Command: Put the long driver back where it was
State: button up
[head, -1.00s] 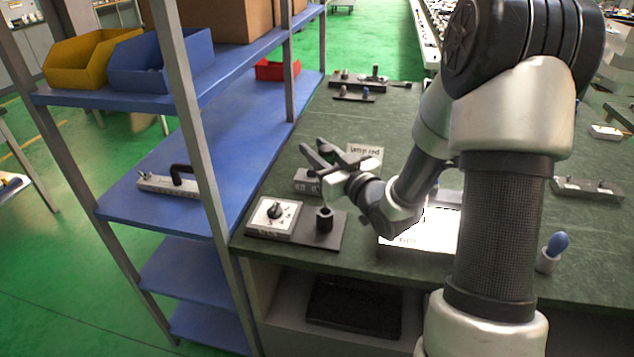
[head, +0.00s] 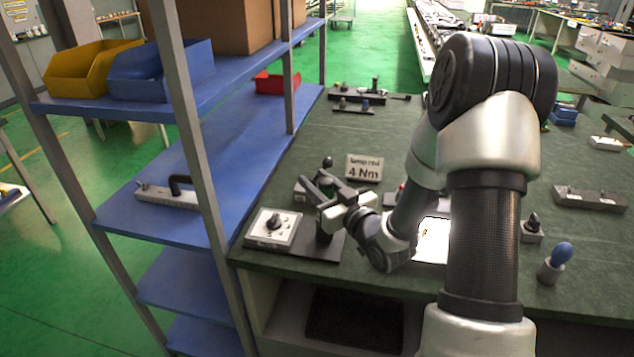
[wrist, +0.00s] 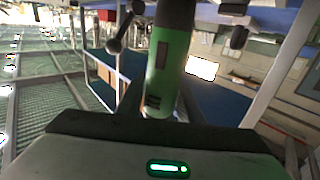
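The long driver has a green body, which stands out at the centre of the wrist view (wrist: 168,65). In the head view only a small green piece of it (head: 327,188) shows between the fingers. My gripper (head: 318,183) points left over the near left bench, its fingers closed around the driver. The dark round holder (head: 324,236) is just below the gripper, on a dark plate (head: 318,249) beside a white dial box (head: 274,228). The driver's lower end is hidden, so I cannot tell whether it touches the holder.
A blue shelf rack (head: 235,160) is on the left. A blue-topped piece (head: 560,256) stands at the right. The middle back of the bench is clear.

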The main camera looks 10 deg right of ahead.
jog(key=shift+o, duration=1.2)
jog(key=p, duration=0.2)
send_near(330, 190)
jog(key=x, duration=0.4)
jog(key=shift+w+a, duration=0.15)
jog(key=shift+w, duration=0.25)
jog(key=shift+s+d+f, duration=0.25)
jog(key=shift+s, duration=0.4)
